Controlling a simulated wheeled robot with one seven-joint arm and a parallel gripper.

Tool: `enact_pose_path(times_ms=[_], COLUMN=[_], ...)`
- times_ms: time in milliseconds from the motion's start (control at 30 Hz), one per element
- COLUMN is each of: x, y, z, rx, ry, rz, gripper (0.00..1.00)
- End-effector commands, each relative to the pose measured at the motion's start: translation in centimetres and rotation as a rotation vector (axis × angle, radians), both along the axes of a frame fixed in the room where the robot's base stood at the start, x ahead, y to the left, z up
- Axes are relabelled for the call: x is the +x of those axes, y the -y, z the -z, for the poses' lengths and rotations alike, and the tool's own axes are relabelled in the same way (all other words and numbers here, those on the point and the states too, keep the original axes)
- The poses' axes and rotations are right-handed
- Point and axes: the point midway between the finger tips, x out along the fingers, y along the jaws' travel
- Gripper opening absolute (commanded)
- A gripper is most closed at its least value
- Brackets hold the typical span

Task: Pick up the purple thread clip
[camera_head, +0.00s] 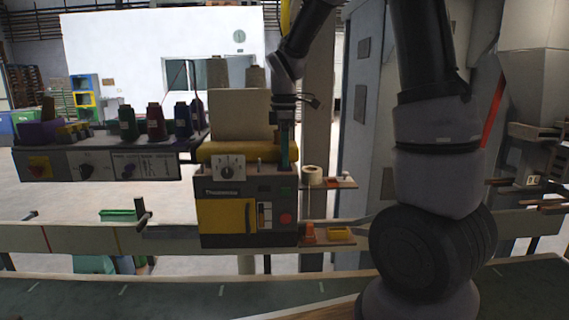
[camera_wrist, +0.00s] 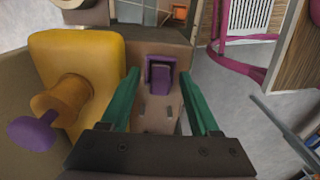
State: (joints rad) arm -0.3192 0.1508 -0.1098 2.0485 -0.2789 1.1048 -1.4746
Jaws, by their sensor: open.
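The purple thread clip (camera_wrist: 161,76) shows in the wrist view, on the brownish top of the sewing machine head (camera_wrist: 155,115). It lies between the tips of my gripper's two green fingers, with a gap on each side. My gripper (camera_wrist: 159,72) is open and empty. In the head view my gripper (camera_head: 284,158) points down at the top of the machine (camera_head: 247,205), right of its yellow part. I cannot make out the clip in the head view.
A yellow block (camera_wrist: 75,75) with an orange and purple knob (camera_wrist: 45,120) stands close left of my fingers. In the head view, small shelves (camera_head: 335,183) stick out right of the machine, and a rack with thread spools (camera_head: 155,122) stands left.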

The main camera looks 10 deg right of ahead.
Motion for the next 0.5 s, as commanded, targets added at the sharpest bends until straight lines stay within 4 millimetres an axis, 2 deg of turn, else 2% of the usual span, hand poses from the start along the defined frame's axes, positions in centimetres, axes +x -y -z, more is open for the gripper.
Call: enact_pose_path(times_ms=[67,100,233,267,500], x=[0.00,0.00,0.00,0.00,0.00], y=[0.00,0.00,0.00,0.00,0.00], z=[-0.03,-0.03,-0.05,-0.05,-0.07], rx=[0.000,0.000,0.000,0.000,0.000], ry=[0.000,0.000,0.000,0.000,0.000], rz=[0.000,0.000,0.000,0.000,0.000], gripper=[0.62,0.55,0.05,0.00,0.00])
